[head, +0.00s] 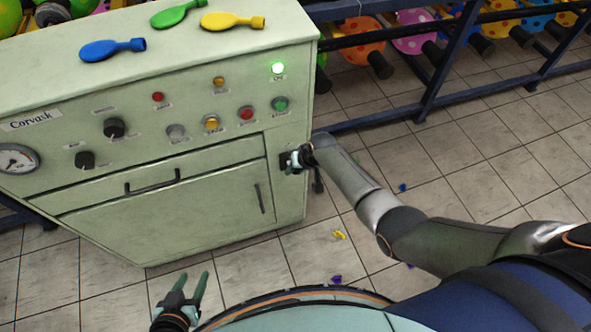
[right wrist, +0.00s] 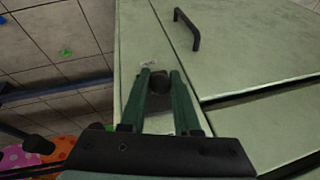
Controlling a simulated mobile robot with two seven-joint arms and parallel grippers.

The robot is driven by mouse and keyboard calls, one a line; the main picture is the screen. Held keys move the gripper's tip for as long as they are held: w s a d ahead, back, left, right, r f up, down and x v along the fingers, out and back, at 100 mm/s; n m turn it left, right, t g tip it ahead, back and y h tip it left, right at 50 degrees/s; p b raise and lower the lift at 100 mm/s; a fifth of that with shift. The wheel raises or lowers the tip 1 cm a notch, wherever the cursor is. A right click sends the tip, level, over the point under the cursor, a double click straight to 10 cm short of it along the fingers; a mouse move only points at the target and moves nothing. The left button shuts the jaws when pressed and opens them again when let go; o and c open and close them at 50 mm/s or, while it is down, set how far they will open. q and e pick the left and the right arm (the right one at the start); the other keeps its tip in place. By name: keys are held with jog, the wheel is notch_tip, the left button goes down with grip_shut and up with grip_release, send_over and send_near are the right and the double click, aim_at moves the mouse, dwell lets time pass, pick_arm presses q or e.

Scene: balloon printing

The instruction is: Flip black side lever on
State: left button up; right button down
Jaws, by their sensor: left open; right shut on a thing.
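The black side lever (right wrist: 159,83) shows in the right wrist view as a dark rounded knob on the cabinet's pale green front, near its edge. My right gripper (right wrist: 160,76) is shut on it, one finger on each side. In the head view my right gripper (head: 292,160) is at the right edge of the cabinet front, beside the drawer, and largely hides the lever. The lever's exact position cannot be told. My left gripper (head: 190,279) is open and empty, low in front of the cabinet and apart from it.
Blue (head: 112,49), green (head: 177,13) and yellow (head: 232,21) balloons lie on top. A dark blue rack (head: 440,80) stands behind; tiled floor is mostly clear.

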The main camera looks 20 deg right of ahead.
dwell(0.3)
jog(key=c, duration=0.6)
grip_release()
jog(key=shift+c, duration=0.2)
jog(key=shift+s+d+r+p, duration=0.1)
jog(key=shift+r+p, duration=0.3)
jog(key=shift+r, duration=0.1)
jog(key=p+v, duration=0.4)
jog(key=v, duration=0.7)
jog(key=shift+r, duration=0.2)
jog(key=shift+s, duration=0.1)
